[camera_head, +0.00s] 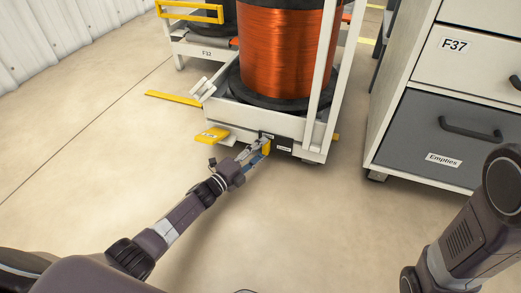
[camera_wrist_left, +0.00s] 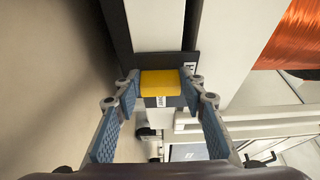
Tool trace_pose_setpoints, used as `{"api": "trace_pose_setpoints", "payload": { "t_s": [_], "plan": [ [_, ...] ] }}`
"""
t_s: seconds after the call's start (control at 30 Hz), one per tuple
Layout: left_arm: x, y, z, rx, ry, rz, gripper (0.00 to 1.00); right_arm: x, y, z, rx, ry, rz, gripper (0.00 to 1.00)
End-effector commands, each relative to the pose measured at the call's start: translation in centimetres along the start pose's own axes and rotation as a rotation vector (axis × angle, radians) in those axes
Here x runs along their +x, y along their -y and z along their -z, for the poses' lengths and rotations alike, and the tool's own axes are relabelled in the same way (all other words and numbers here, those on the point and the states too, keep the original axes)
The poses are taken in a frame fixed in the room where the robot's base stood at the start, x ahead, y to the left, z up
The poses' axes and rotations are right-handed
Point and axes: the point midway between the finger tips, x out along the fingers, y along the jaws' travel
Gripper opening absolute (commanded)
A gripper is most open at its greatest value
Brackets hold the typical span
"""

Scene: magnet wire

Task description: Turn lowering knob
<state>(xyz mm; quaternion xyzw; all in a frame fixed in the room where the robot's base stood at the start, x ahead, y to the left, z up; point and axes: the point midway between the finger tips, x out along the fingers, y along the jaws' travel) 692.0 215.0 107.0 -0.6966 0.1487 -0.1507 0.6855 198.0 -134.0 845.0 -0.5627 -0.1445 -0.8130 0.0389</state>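The yellow lowering knob (camera_wrist_left: 160,84) sits on the low front edge of the white spool cart, with a small label beside it in the left wrist view. It also shows in the head view (camera_head: 266,147) at the tip of my left gripper (camera_head: 254,150). In the left wrist view my left gripper (camera_wrist_left: 160,88) has one finger on each side of the knob, and both fingertips appear to press against its sides. My right arm shows at the right of the head view, but its gripper is not in view.
The white cart (camera_head: 225,112) carries a large copper wire spool (camera_head: 284,50). A yellow pedal-like part (camera_head: 212,134) sticks out left of the knob. A drawer cabinet (camera_head: 440,135) stands close on the right. Open floor (camera_head: 90,150) lies to the left.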

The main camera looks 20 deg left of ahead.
Motion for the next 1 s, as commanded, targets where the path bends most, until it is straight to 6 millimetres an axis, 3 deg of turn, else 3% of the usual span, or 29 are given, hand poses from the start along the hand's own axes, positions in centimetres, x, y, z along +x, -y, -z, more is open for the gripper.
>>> {"api": "trace_pose_setpoints", "payload": {
  "t_s": [0.17, 0.57, 1.0],
  "plan": [
    [0.0, -0.1, 0.0, -0.002, 0.002, -0.001, 0.55, 0.0, 0.0, 0.0, 0.000, 0.001, 0.000, 0.00],
    [-0.8, -0.1, 0.0, 0.001, 0.001, -0.001, 0.55, -0.1, -0.1, -0.2, 0.000, 0.005, -0.003, 0.00],
    [-8.6, -0.2, 0.0, -0.001, 0.000, -0.004, 0.55, 0.0, 0.0, -0.1, 0.000, 0.002, -0.001, 0.00]
  ]
}}
